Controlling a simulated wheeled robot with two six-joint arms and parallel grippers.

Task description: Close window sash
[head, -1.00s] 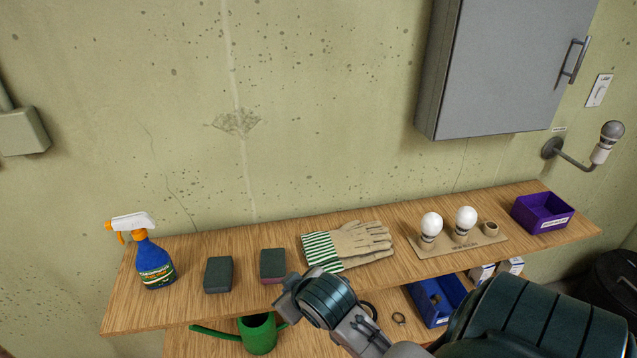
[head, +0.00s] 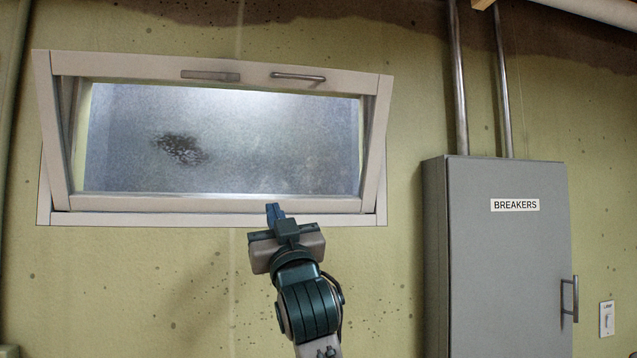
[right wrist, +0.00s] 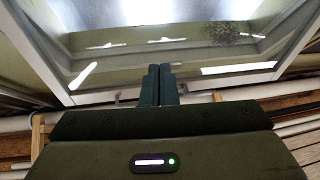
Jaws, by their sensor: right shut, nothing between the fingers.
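The window sash (head: 140,68) is a pale frame around a frosted, dirt-smudged pane, high on the wall in the head view. Its top edge leans out into the room and its bottom sits at the window frame (head: 200,219), so it stands tilted open. A bar handle (head: 298,76) and a flat plate (head: 210,76) are on its top rail. My right gripper (head: 274,212) is shut and empty, pointing up, just below the sash's bottom rail in the picture. The right wrist view shows its closed fingertips (right wrist: 160,72) in front of the sash (right wrist: 50,62). I cannot tell whether they touch.
A grey breaker box (head: 495,270) with a side handle is on the wall to the right, with metal conduits (head: 457,80) rising above it. A light switch (head: 607,318) is at the far right. The wall below the window looks clear.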

